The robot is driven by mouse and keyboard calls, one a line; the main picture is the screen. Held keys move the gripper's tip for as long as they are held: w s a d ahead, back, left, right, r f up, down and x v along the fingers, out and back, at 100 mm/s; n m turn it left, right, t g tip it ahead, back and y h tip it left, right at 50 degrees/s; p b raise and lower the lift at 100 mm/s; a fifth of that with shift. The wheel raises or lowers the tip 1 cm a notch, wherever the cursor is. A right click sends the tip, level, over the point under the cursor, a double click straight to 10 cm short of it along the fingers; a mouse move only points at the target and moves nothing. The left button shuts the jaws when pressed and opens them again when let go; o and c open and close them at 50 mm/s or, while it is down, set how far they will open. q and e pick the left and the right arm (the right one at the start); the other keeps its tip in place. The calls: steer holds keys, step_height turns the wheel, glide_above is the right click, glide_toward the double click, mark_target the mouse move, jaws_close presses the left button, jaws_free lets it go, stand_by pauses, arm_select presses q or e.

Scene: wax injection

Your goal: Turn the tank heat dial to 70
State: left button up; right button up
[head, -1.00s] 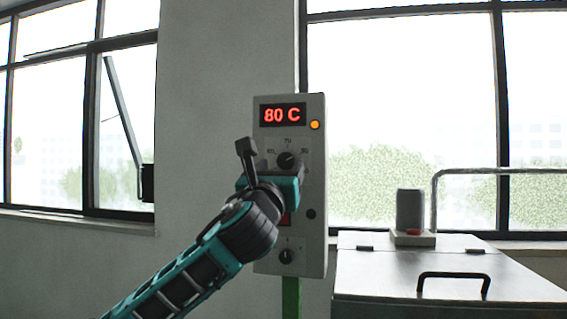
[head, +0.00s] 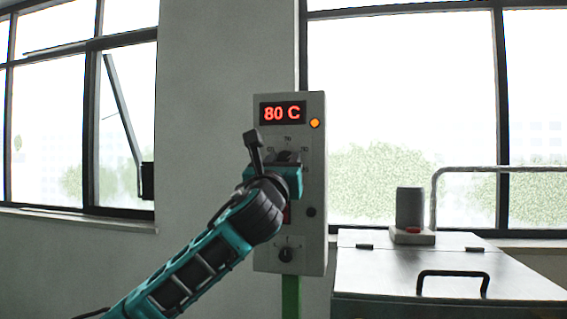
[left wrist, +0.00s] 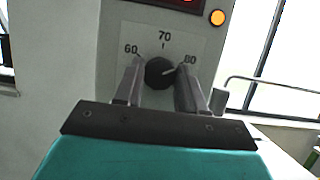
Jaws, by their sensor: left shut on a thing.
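The tank heat dial (left wrist: 160,73) is a round black knob on a grey control box (head: 316,170). In the left wrist view it has the marks 60, 70 and 80 around it, and its pale pointer line is toward 80. My left gripper (left wrist: 158,82) is shut on the dial, one finger on each side. In the head view my left gripper (head: 286,160) covers most of the dial. The red display (head: 282,113) above reads 80 C. My right gripper is not in view.
An orange lamp (head: 314,123) glows beside the display. A lower black knob (head: 286,254) sits below my arm on the box. A metal tank lid with a black handle (head: 453,277) is at the right. Windows stand behind.

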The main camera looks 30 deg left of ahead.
arm_select(q)
steer(key=c, duration=0.4)
